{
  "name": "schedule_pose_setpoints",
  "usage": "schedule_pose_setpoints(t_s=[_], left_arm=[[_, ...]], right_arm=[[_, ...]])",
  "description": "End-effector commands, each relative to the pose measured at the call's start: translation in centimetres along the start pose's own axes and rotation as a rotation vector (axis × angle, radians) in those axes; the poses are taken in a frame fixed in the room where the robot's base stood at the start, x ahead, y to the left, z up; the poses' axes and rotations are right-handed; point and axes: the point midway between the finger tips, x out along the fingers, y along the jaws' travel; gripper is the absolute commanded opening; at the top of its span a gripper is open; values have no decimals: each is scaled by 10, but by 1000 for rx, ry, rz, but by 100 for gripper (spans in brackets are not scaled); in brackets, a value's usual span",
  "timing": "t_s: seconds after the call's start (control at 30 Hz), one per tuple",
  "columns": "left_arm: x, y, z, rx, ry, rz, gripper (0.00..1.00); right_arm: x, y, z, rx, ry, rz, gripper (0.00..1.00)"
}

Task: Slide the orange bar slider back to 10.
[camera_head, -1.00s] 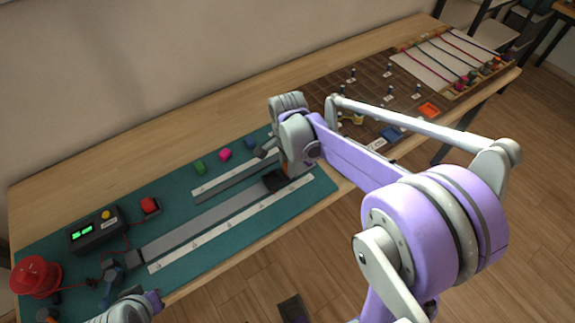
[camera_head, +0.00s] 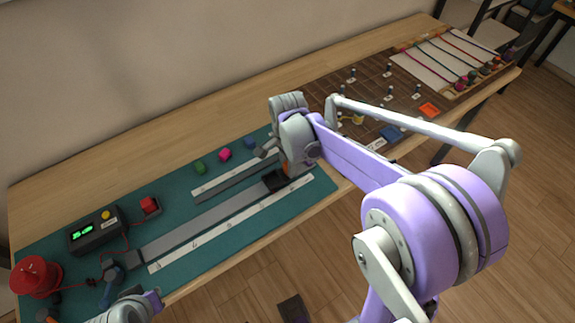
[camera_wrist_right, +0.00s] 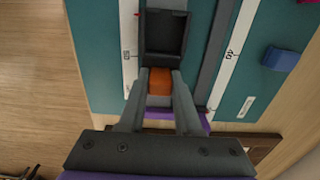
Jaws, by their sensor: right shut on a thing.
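The orange bar slider (camera_wrist_right: 160,81) is between the fingers of my right gripper (camera_wrist_right: 158,100) in the right wrist view. The gripper is shut on it. A dark square block (camera_wrist_right: 164,38) sits directly beyond it on the grey rail. In the head view, the orange slider (camera_head: 286,167) is mostly hidden by my right gripper (camera_head: 284,160) at the right end of the long grey rail (camera_head: 200,222). A white scale strip (camera_head: 235,228) runs along the rail. Part of my left arm (camera_head: 128,306) shows at the lower left; its fingers are not clear.
A brown pegboard (camera_head: 365,85) lies right.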

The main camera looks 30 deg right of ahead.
Motion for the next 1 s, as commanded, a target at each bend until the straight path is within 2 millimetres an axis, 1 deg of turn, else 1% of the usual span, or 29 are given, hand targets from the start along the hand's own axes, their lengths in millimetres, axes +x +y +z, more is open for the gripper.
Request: schedule_pose_setpoints(t_s=[0.17,0.27,0.37,0.47,0.57,0.67,0.7,0.77,0.8,1.0], left_arm=[[0,0,0,0,0,0,0],[0,0,0,0,0,0,0],[0,0,0,0,0,0,0],[1,0,1,0,0,0,0],[2,0,1,0,-1,0,0],[2,0,2,0,-1,0,0],[3,0,2,0,-1,0,0],[3,0,2,0,-2,0,0],[4,0,3,0,-2,0,0],[6,0,4,0,-3,0,0]], right_arm=[[0,0,0,0,0,-1,0],[0,0,5,-2,-1,-1,0],[0,0,15,-3,-2,-1,0],[0,0,34,-6,-3,-1,0],[0,0,60,-8,-3,0,0],[0,0,93,-11,-4,0,0],[0,0,107,-12,-4,0,0],[0,0,129,-11,-4,0,0],[0,0,143,-12,-4,0,0],[0,1,215,-11,-4,0,0]])
